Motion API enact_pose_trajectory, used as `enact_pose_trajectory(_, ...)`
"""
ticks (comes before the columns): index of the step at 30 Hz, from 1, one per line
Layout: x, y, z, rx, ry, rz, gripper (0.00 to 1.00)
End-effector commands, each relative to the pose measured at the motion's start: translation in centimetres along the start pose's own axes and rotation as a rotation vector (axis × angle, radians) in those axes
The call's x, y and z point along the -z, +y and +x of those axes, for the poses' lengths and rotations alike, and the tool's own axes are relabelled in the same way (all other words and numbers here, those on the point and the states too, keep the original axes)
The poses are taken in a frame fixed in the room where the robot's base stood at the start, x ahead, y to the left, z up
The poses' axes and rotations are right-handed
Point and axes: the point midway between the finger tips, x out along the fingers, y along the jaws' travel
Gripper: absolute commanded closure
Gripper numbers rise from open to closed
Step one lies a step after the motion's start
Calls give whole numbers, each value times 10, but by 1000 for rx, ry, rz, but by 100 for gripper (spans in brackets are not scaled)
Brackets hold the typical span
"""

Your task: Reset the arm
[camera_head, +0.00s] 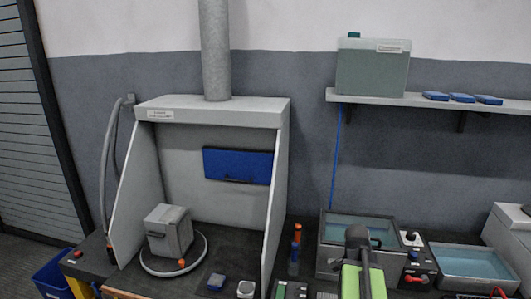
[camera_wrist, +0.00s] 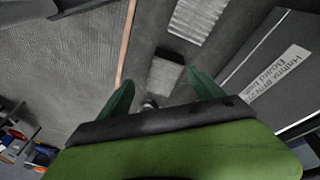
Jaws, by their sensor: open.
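My gripper (camera_wrist: 161,78) shows in the wrist view with its two dark green fingers spread apart and nothing held between them. A grey block-like shape (camera_wrist: 165,79) shows beyond the fingers, apart from them as far as I can tell. In the head view, a green and black part of my arm (camera_head: 362,278) rises at the bottom edge, right of centre, in front of a liquid-filled bath (camera_head: 335,232). The fingers cannot be made out there.
A grey hood (camera_head: 210,113) with a duct stands at left, holding a grey box (camera_head: 168,232) on a round plate. A second liquid bath (camera_head: 470,263) is at right. A wall shelf (camera_head: 430,99) bears a tank (camera_head: 372,70). A blue bin (camera_head: 52,277) is at lower left.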

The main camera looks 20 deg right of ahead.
Motion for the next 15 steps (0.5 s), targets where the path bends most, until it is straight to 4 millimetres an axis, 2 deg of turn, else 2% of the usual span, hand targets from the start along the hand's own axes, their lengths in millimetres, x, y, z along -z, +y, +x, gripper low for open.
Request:
enact_pose_trajectory(1, -34, -24, -10, 26, -9, -149, 24)
enact_pose_trajectory(2, -55, -38, -16, 42, -15, -248, 24)
enact_pose_trajectory(3, -86, -55, -24, 65, -23, -387, 24)
enact_pose_trajectory(5, -133, -76, -36, 100, -33, -598, 24)
enact_pose_trajectory(6, -165, -88, -44, 123, -39, -738, 24)
enact_pose_trajectory(9, -241, -106, -62, 176, -48, -1060, 24)
enact_pose_trajectory(12, -300, -113, -75, 219, -52, -1311, 24)
enact_pose_trajectory(15, -336, -113, -83, 246, -54, -1467, 24)
